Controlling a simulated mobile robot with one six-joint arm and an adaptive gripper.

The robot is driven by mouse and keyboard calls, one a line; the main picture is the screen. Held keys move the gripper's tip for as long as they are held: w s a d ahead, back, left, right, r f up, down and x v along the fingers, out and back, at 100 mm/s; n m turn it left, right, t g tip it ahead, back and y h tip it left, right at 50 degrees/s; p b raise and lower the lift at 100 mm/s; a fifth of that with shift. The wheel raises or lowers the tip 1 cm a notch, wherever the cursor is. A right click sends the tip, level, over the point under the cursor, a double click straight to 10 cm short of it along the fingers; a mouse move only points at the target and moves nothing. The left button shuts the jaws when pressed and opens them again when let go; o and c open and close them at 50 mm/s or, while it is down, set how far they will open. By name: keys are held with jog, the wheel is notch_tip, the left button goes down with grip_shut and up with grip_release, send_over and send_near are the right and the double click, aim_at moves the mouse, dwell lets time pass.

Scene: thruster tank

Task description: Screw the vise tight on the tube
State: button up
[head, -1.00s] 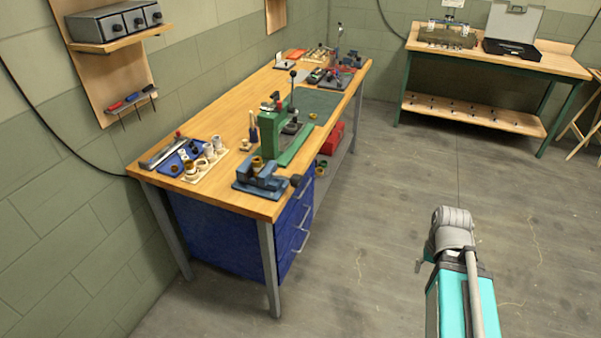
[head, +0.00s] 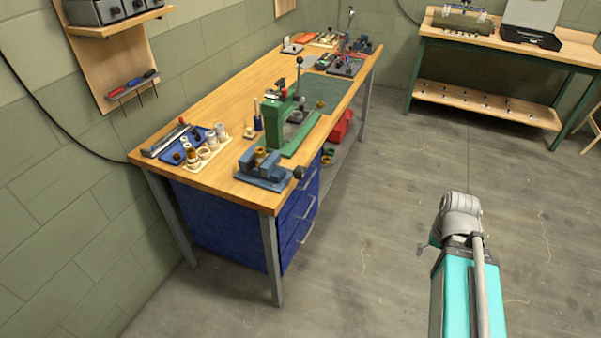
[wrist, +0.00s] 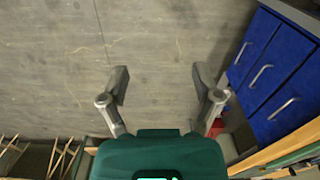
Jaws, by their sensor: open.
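The blue vise (head: 263,173) sits at the near front corner of the wooden workbench (head: 215,100). A short brass-coloured tube (head: 260,155) stands upright in it; I cannot tell how tightly the jaws hold it. The vise's dark round handle end (head: 299,172) sticks out past the front edge. My gripper (wrist: 160,82) is open and empty in the wrist view, over the bare floor, with the bench's blue drawers to its right. It is well away from the vise, and its fingers do not show in the head view.
Behind the vise stands a green press (head: 280,122). To its left are a blue tray (head: 188,146) and a rack of cylindrical parts (head: 207,150). Blue drawers (head: 298,212) with handles face the aisle. A second bench (head: 500,50) stands at the back right. The floor between is clear.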

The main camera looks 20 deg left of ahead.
jog(key=shift+o, duration=0.3)
jog(key=w+a+f+n+y+b, duration=0.3)
jog(key=w+a+n+y+b, duration=0.1)
jog(key=a, duration=0.4)
jog(key=shift+w+a+f+t, duration=0.15)
jog(key=shift+w+a+t, duration=0.05)
jog(key=shift+w+t, duration=0.1)
jog(key=n+t+y+b, duration=0.1)
jog(key=n+y+b, duration=1.1)
jog(key=n+y, duration=0.15)
send_near(304, 173)
jog(key=d, duration=0.3)
jog(key=shift+s+a+m, duration=0.1)
jog(key=shift+a+m, duration=0.1)
jog(key=shift+m, duration=0.25)
jog(key=shift+a, duration=0.1)
jog(key=a, duration=0.9)
jog(key=w+a, duration=0.1)
jog(key=a, duration=0.3)
jog(key=shift+w+a, duration=0.1)
jog(key=shift+a, duration=0.15)
